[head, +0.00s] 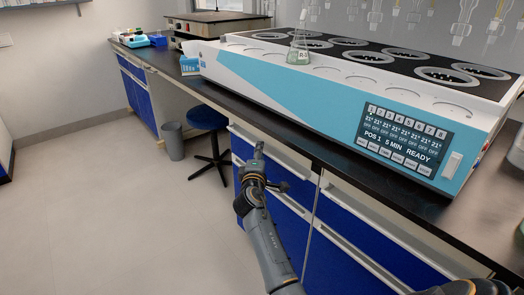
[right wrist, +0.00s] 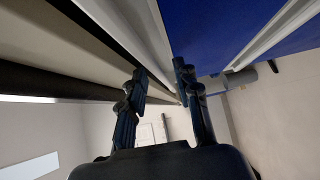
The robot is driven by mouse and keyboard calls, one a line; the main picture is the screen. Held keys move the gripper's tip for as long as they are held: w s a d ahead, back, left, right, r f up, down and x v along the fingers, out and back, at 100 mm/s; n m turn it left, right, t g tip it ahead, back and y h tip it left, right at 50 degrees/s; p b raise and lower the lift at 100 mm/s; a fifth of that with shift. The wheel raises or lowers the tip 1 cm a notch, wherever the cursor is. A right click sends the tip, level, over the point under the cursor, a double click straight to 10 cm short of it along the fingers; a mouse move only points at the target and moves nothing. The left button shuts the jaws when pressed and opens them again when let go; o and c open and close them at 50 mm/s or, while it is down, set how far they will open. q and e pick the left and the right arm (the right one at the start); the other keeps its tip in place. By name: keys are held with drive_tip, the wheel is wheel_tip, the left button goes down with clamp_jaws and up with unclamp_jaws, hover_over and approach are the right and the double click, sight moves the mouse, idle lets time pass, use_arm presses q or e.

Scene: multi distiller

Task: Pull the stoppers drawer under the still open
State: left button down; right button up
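The still (head: 340,90) is a long white and light-blue unit on the dark bench; its panel reads READY. Below it are blue drawers with white top lips. The drawer (head: 244,150) beside my right gripper (head: 258,152) looks shut or nearly so; no label is readable, so I cannot tell whether it is the stoppers drawer. In the right wrist view, the two fingers of my right gripper (right wrist: 161,72) are apart, with a white lip (right wrist: 150,35) running between or behind their tips. I cannot tell whether they press on it. My left gripper is not in view.
A blue stool (head: 205,118) and a grey bin (head: 173,141) are left of the drawers. The floor (head: 120,220) in front is clear. The bench edge overhangs the drawers.

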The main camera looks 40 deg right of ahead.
clamp_jaws()
drive_tip(key=shift+a, duration=0.1)
idle(0.4)
